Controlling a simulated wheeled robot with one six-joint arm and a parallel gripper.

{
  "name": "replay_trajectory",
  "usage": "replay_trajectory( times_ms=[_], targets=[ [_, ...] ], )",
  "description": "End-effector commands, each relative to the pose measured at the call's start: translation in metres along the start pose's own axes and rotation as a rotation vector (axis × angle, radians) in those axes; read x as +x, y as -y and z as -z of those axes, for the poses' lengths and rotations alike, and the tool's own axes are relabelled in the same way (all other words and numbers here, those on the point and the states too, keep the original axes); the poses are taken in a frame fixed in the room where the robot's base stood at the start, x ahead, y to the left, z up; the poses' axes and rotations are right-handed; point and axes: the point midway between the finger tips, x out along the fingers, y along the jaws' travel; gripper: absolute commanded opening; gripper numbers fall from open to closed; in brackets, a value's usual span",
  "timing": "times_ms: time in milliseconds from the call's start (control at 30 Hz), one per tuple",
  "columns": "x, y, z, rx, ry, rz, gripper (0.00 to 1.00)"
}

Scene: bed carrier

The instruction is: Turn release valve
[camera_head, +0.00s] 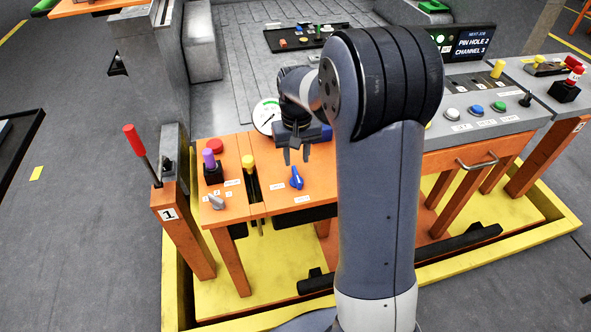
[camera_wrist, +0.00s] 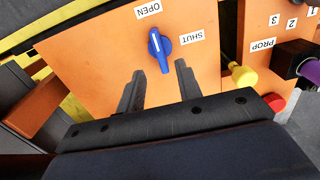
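A blue valve knob (camera_head: 297,178) with a pointed handle sits on the orange console (camera_head: 280,203) in the head view. In the wrist view the blue knob (camera_wrist: 159,50) lies between an OPEN label (camera_wrist: 147,9) and a SHUT label (camera_wrist: 191,39). A white mark shows on its handle, roughly toward the OPEN side. My gripper (camera_head: 297,157) is open and empty, above and just behind the knob in the head view. In the wrist view the two fingertips (camera_wrist: 157,78) stand apart, with the knob ahead of the gap, not between them.
A yellow knob (camera_head: 248,163) in a slot, a purple-topped lever (camera_head: 208,158) and a grey selector (camera_head: 216,202) stand left of the blue knob. A red-topped lever (camera_head: 131,133) is farther left. A round gauge (camera_head: 266,116) stands behind. Buttons (camera_head: 476,110) line the right console.

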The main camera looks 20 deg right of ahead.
Motion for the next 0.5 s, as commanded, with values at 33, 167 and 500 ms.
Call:
replay_trajectory(
  times_ms=[33, 167, 500],
  targets=[
    [0.013, 0.000, -0.001, 0.000, 0.004, 0.000, 0.34],
    [0.036, 0.000, -0.001, 0.000, 0.004, 0.000, 0.34],
    [0.060, 0.000, 0.000, 0.000, 0.000, 0.000, 0.34]
  ],
)
